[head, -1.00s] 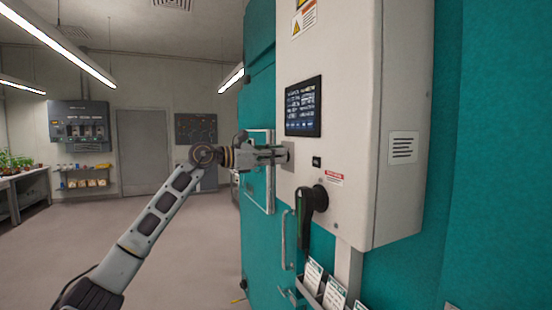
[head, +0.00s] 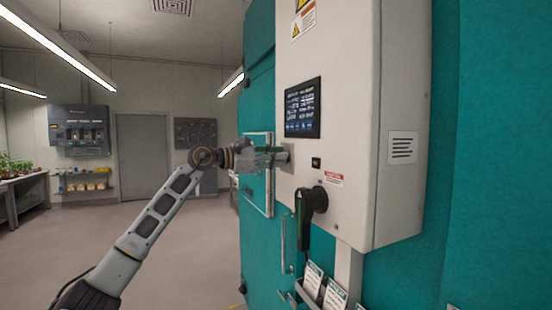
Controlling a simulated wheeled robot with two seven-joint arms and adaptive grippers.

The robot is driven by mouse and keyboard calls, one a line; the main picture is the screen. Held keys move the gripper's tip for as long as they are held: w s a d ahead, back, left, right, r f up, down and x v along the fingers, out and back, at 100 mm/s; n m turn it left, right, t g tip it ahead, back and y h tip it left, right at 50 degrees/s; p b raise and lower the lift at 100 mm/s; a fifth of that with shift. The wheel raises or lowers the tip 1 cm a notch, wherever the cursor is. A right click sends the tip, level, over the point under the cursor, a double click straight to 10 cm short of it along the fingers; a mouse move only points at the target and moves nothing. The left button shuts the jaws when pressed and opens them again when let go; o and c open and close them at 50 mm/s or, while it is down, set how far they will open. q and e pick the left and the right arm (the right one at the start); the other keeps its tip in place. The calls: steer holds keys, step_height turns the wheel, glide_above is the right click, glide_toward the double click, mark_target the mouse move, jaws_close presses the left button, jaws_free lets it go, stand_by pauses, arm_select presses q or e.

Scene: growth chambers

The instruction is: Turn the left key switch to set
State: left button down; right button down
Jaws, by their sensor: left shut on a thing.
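The left key switch (head: 287,156) is on the front of the pale control box (head: 345,120), below the dark screen (head: 303,107). Only its square plate shows clearly; the key is hidden by the fingers. My left gripper (head: 276,158) comes in level from the left with its fingertips at the plate. It is shut on the key switch. Which position the key points to cannot be made out. My right gripper is not in view.
A black rotary handle (head: 311,203) juts out right of and below the switch. A door handle bar (head: 284,240) and a card holder (head: 322,288) are lower down on the teal chamber (head: 400,282). The floor at left is clear.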

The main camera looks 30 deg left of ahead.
arm_select(q)
steer(key=c, duration=1.6)
jaws_free()
steer(key=shift+s+a, duration=0.15)
steer(key=shift+v, duration=5.8)
steer(key=shift+n, duration=0.3)
